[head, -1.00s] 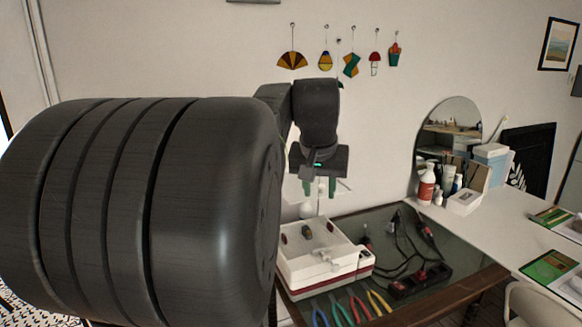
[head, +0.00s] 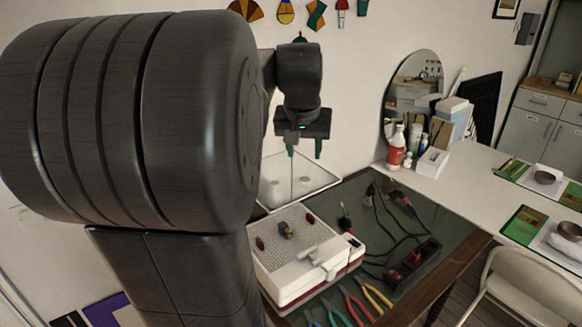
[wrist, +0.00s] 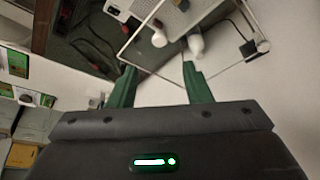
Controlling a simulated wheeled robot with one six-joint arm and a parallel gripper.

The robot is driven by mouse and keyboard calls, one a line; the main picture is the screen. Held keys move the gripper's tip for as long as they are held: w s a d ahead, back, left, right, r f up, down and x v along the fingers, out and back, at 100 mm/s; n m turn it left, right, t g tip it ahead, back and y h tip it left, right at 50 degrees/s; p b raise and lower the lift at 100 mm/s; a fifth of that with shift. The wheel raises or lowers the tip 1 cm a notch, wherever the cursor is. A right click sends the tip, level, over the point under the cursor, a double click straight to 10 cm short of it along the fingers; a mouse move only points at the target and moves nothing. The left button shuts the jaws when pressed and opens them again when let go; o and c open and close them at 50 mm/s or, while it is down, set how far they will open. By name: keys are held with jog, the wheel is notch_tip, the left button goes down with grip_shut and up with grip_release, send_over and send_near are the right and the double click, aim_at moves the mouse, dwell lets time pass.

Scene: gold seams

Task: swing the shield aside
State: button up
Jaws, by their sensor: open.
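The shield (head: 318,187) is a clear panel with pale edges, standing at the back of a white and red bench machine (head: 303,262). Its pale-edged frame also shows at the top of the wrist view (wrist: 258,28). My gripper (head: 304,151) hangs above the shield with its green fingers pointing down. The fingers are apart and empty in the wrist view (wrist: 159,72). They overlap the shield's near edge in that picture, and I cannot tell whether they touch it.
Several pliers (head: 350,305) lie in front of the machine. Bottles (head: 396,147) and a round mirror (head: 414,85) stand on the white counter behind. Glass ornaments (head: 285,11) hang on the wall.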

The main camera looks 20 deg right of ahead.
aim_at(305, 180)
jog(key=p+x, duration=0.1)
jog(key=x, duration=0.9)
jog(key=shift+f, duration=0.15)
grip_shut()
